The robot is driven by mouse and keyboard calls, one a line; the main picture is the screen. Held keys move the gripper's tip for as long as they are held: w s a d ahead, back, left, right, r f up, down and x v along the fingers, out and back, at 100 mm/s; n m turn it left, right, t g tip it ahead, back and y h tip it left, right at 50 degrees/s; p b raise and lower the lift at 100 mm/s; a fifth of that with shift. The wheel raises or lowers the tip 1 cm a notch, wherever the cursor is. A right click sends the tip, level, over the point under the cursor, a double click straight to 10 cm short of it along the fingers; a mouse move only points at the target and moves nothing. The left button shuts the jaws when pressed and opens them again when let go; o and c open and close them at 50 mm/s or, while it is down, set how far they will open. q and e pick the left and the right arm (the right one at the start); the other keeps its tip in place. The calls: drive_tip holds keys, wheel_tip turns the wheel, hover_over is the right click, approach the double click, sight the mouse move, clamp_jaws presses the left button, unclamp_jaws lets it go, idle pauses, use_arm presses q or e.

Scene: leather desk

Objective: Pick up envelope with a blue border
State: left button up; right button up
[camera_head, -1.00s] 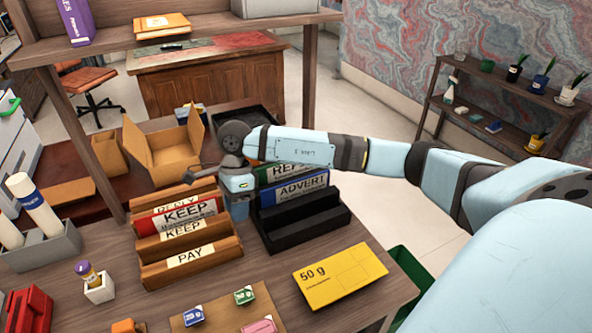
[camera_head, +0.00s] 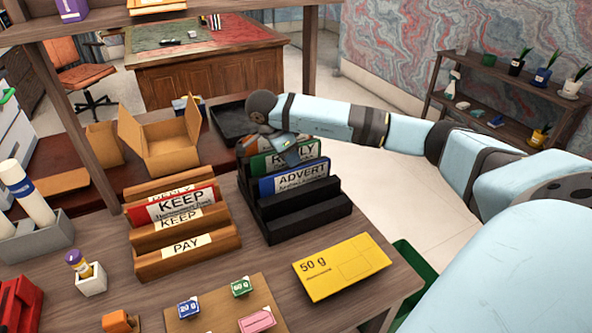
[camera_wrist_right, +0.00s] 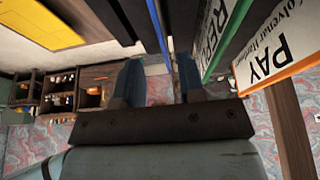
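The blue-bordered envelope (camera_head: 294,179), labelled ADVERT, stands upright in the black rack (camera_head: 305,217). The green-bordered REPLY envelope (camera_head: 262,165) stands behind it. My right gripper (camera_head: 290,150) is over the back part of this rack, its fingertips hard to make out in the head view. In the right wrist view, my right gripper (camera_wrist_right: 158,82) has its two fingers apart. A thin blue edge (camera_wrist_right: 160,35) lies in line with the gap between them, and the REPLY envelope (camera_wrist_right: 222,35) is to the right. My left gripper is not in view.
A wooden rack (camera_head: 187,263) with a red-bordered KEEP envelope (camera_head: 175,207) stands left of the black rack. A yellow 50 g envelope (camera_head: 341,267) lies at the front right. An open cardboard box (camera_head: 165,150) and a shelf post (camera_head: 82,145) are behind.

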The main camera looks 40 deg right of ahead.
sight(295, 169)
drive_tip(key=x, duration=0.5)
drive_tip(key=shift+f, duration=0.25)
drive_tip(key=shift+w, duration=0.1)
clamp_jaws()
